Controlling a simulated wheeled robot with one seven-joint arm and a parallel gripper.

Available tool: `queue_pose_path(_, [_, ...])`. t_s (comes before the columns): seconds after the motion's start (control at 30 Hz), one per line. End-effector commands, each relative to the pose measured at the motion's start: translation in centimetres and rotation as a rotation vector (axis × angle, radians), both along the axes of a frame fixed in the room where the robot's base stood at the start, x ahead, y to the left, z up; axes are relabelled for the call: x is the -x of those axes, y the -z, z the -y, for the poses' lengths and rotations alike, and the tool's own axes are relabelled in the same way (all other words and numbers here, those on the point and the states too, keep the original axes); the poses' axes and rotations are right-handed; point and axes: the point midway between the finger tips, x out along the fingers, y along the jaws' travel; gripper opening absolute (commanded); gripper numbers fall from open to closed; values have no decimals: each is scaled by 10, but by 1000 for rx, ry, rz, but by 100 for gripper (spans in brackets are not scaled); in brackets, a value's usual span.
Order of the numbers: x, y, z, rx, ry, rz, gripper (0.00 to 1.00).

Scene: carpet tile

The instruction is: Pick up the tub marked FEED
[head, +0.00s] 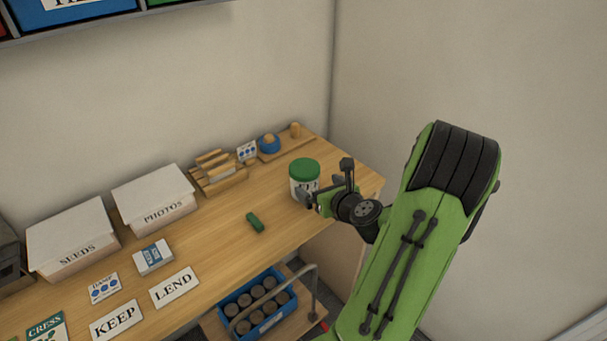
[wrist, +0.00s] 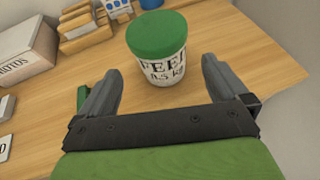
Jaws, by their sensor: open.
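The tub marked FEED (head: 304,178) is white with a green lid and stands upright on the wooden table, near its right end. In the wrist view the tub (wrist: 158,66) stands ahead of my gripper (wrist: 161,88), roughly centred between the two grey fingers and beyond their tips. The lettering FEED and a smaller line below it face me. In the head view my gripper (head: 325,192) is at the tub's right front side, and part of it overlaps the tub's lower edge. The fingers are open with nothing between them.
A small green block (head: 255,222) lies left of the tub. A wooden rack (head: 218,174) and a board with a blue item (head: 269,143) stand behind. White boxes marked SEEDS (head: 72,240) and PHOTOS (head: 155,199) are further left. A blue crate (head: 259,301) sits below the table's front edge.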

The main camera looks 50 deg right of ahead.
Motion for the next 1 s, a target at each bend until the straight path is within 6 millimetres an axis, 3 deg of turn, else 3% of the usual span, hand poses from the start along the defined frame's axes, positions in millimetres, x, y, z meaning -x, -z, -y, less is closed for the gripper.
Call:
queue_pose_path(0.1, [-24,12,8,2,-4,1,100])
queue_pose_path(0.5, [-76,36,28,1,-3,1,100])
queue_pose_path(0.77, [-80,38,30,1,1,0,100])
queue_pose_path(1.0, [-80,38,30,1,1,0,63])
